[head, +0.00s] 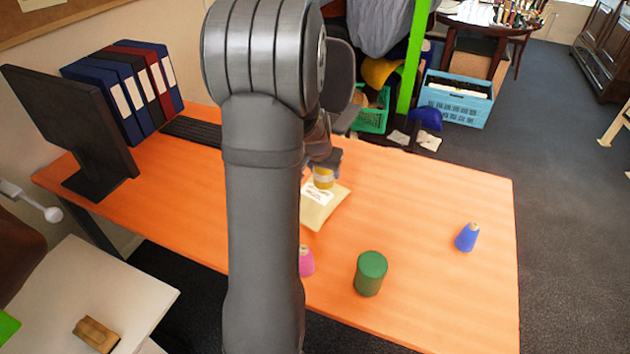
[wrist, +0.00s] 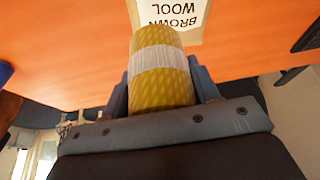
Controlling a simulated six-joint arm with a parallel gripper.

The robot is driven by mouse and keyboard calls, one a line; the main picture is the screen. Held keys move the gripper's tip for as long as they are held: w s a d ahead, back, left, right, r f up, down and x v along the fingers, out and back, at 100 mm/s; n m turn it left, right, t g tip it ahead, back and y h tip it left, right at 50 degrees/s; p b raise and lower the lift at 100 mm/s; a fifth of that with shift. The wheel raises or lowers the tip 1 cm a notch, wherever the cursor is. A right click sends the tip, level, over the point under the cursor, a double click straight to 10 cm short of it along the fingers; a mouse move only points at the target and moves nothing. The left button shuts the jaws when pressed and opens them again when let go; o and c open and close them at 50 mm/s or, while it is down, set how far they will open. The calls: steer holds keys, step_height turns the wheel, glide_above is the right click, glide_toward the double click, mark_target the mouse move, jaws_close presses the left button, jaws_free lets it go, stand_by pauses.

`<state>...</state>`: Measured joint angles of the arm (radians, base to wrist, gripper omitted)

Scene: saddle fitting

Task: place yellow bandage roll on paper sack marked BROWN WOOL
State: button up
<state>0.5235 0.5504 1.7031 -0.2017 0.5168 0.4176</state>
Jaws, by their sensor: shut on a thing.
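The yellow bandage roll (wrist: 160,85) with a white band is held in my gripper (wrist: 162,90), whose jaws are shut on its sides in the wrist view. In the head view the roll (head: 323,177) shows at my gripper (head: 324,168), partly hidden by the arm. The paper sack (head: 325,210) lies on the orange table, pale tan with a white label. In the wrist view the sack's label (wrist: 172,14) reads BROWN WOOL, upside down, beyond the roll's end. The roll overlaps the sack's far part in the head view; I cannot tell whether they touch.
A green cylinder (head: 370,273), a pink cone (head: 306,261) and a blue cone (head: 467,237) stand on the orange table (head: 430,200). A monitor (head: 70,120), keyboard (head: 190,131) and binders (head: 125,90) are at the left. The table's right side is mostly clear.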

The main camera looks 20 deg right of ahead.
steer(key=w, duration=0.1)
steer(key=a+f, duration=0.1)
steer(key=w+f, duration=0.1)
steer(key=shift+w+a, duration=0.25)
steer(key=shift+w, duration=0.1)
steer(key=shift+f, duration=1.95)
steer(key=shift+f, duration=0.1)
steer(key=o, duration=1)
steer(key=shift+a+r, duration=0.1)
steer(key=shift+r, duration=0.2)
steer(key=v, duration=1.1)
steer(key=shift+s+r, duration=0.15)
steer(key=shift+r, duration=0.1)
